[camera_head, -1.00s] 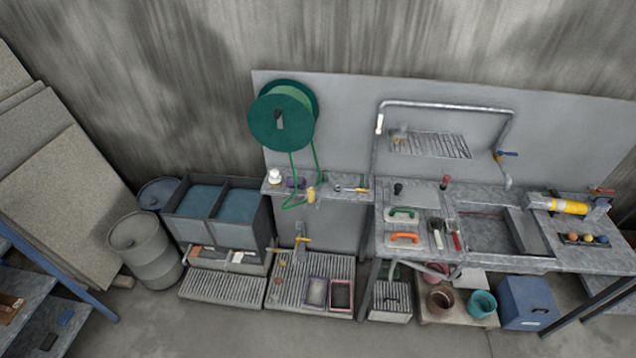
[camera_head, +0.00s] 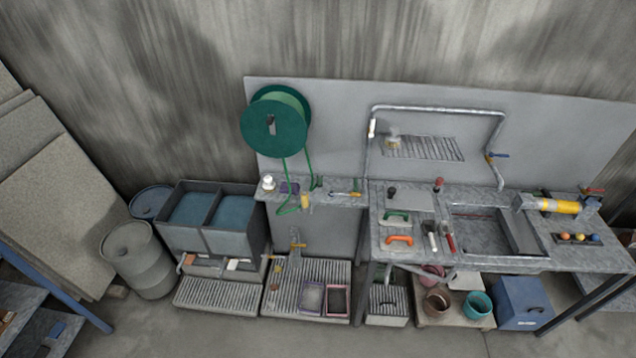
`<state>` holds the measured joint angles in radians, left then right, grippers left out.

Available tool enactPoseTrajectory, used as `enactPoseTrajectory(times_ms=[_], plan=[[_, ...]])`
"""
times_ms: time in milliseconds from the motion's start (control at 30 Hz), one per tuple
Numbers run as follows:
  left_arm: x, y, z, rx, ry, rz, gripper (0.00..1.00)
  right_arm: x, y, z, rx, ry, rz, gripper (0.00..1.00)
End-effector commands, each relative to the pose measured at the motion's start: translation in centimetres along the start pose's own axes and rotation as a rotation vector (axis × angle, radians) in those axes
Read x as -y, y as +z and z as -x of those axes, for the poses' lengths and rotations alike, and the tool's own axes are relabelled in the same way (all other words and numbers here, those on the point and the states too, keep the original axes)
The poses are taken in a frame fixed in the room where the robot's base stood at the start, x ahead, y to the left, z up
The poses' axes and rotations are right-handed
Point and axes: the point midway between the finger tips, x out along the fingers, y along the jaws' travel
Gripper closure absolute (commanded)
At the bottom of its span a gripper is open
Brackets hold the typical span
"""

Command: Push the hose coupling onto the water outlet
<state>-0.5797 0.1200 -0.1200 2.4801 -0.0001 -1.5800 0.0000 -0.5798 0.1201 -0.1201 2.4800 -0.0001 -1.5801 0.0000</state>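A green hose (camera_head: 309,165) hangs from a dark green reel (camera_head: 273,124) on the grey back panel and loops down in front of the narrow shelf. A small yellow piece at the hose, apparently the coupling (camera_head: 305,201), hangs at the shelf's front edge. A small brass-coloured tap (camera_head: 297,245) sticks out below the shelf, above a ribbed grate; it looks like the water outlet. The coupling is apart from it, higher up. Neither of my grippers is in view.
A workbench (camera_head: 385,262) with trowels, a sink and a yellow cylinder (camera_head: 560,206) stands to the right. Blue-filled tanks (camera_head: 230,242) and grey barrels (camera_head: 140,262) stand to the left. The floor in front (camera_head: 250,338) is clear.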

Motion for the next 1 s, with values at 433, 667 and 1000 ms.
enactPoseTrajectory(times_ms=[433,667,1000], plan=[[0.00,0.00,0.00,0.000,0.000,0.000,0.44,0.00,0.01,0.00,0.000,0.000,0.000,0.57],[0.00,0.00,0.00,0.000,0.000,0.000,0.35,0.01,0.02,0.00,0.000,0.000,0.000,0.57],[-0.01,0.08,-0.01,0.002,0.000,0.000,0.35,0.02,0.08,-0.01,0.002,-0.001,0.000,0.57]])
